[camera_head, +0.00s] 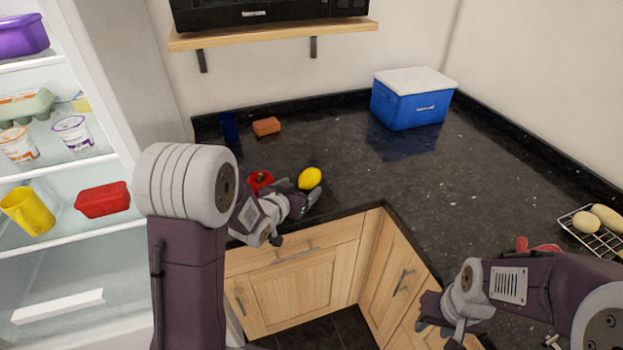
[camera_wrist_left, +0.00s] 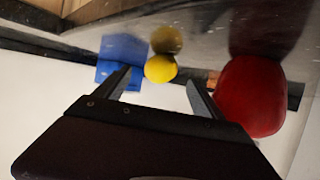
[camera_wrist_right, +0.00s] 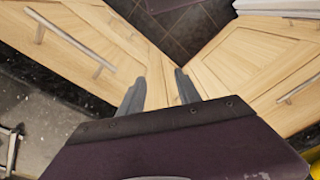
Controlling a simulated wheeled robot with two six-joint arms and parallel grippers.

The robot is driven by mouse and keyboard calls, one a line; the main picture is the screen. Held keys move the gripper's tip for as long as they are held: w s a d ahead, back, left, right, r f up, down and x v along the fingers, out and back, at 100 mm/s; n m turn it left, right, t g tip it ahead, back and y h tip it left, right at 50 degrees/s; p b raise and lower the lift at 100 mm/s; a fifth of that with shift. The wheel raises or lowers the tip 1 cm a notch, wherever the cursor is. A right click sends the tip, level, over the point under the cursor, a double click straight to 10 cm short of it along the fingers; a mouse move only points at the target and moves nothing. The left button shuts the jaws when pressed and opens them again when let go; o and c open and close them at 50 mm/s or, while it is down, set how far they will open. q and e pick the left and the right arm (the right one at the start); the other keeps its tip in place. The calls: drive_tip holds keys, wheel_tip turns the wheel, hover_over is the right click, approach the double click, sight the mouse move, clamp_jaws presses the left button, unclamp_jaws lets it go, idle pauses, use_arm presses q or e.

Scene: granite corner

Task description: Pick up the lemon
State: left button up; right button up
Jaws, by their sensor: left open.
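The yellow lemon (camera_head: 310,178) lies on the dark granite counter near its front edge, just right of a red pepper (camera_head: 260,181). My left gripper (camera_head: 305,201) is open and empty, low over the counter's edge in front of the lemon. In the left wrist view the lemon (camera_wrist_left: 160,68) shows beyond and between the fingertips (camera_wrist_left: 160,84), apart from them. The red pepper (camera_wrist_left: 249,97) is close beside the right-hand finger there. My right gripper (camera_head: 436,322) is at the lower right, away from the lemon. In the right wrist view its fingers (camera_wrist_right: 160,88) are apart with nothing between.
A blue cup (camera_head: 229,127) and an orange-brown block (camera_head: 266,126) stand behind the pepper. A blue cooler with a white lid (camera_head: 412,100) is at the back. A wire rack (camera_head: 590,237) with pale items is at right. The middle counter is clear. An open fridge is at left.

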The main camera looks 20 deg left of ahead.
sight(306, 182)
use_arm(q)
drive_tip(key=shift+w+f, duration=0.2)
drive_tip(key=shift+w, duration=0.2)
drive_tip(key=shift+s, duration=0.1)
drive_tip(key=x, duration=0.6)
drive_tip(key=shift+r, duration=0.2)
drive_tip(key=shift+c, duration=0.9)
drive_tip(key=c, duration=1.3)
wheel_tip(306, 182, up, 18)
drive_tip(key=p, duration=0.5)
drive_tip(key=shift+c, duration=0.2)
use_arm(e)
drive_tip(key=r, duration=0.5)
drive_tip(key=shift+s+a, duration=0.1)
drive_tip(key=shift+s, duration=0.1)
